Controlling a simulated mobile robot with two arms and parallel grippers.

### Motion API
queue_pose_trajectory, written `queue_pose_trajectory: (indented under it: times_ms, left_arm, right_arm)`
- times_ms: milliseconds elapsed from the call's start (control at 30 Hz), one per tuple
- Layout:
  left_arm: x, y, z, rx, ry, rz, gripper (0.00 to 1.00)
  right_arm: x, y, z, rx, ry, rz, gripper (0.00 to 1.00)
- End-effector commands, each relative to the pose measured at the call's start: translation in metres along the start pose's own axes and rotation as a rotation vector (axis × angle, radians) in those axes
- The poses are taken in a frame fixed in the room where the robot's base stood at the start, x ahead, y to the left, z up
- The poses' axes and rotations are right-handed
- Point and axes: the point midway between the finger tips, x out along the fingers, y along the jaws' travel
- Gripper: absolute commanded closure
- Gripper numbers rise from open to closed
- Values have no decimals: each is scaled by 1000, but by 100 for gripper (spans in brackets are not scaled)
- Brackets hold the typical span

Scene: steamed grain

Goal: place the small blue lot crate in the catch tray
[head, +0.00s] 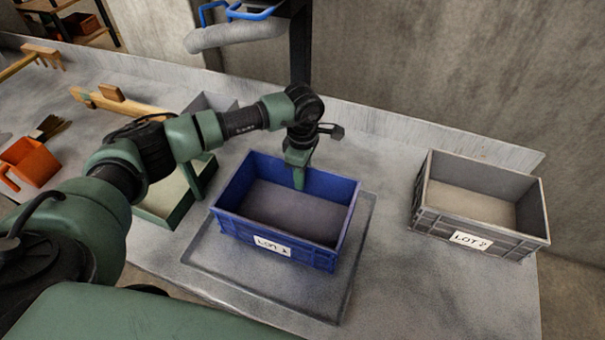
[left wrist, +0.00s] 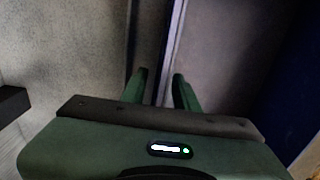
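The blue lot crate (head: 282,252), with a white LOT label on its front wall, is level over the flat grey catch tray (head: 262,289). Bare tray shows in front of it and at its sides; whether its bottom touches the tray is hard to tell. The crate is open on top and looks empty. My left gripper (head: 298,180) points down at the crate's far wall. In the left wrist view, its two fingers (left wrist: 162,88) are close together on either side of the crate wall, which fills the gap. My right gripper is not in view.
A grey crate labelled LOT 2 (head: 430,222) stands on the bench to the right. A green-rimmed tray (head: 165,221), an orange container (head: 33,162) and a wooden tool (head: 120,104) lie left. The bench between the crates is clear.

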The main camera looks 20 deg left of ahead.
Motion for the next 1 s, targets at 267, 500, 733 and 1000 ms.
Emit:
queue_pose_trajectory:
  times_ms: [267,500,733,1000]
  left_arm:
    - [-50,1,0,2,0,6,70]
    - [-98,1,0,1,-1,4,70]
    - [-119,0,0,0,0,1,70]
    - [-120,0,0,0,0,0,70]
  right_arm:
    - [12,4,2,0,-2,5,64]
    - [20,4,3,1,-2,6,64]
    - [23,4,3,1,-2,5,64]
    - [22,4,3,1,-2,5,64]
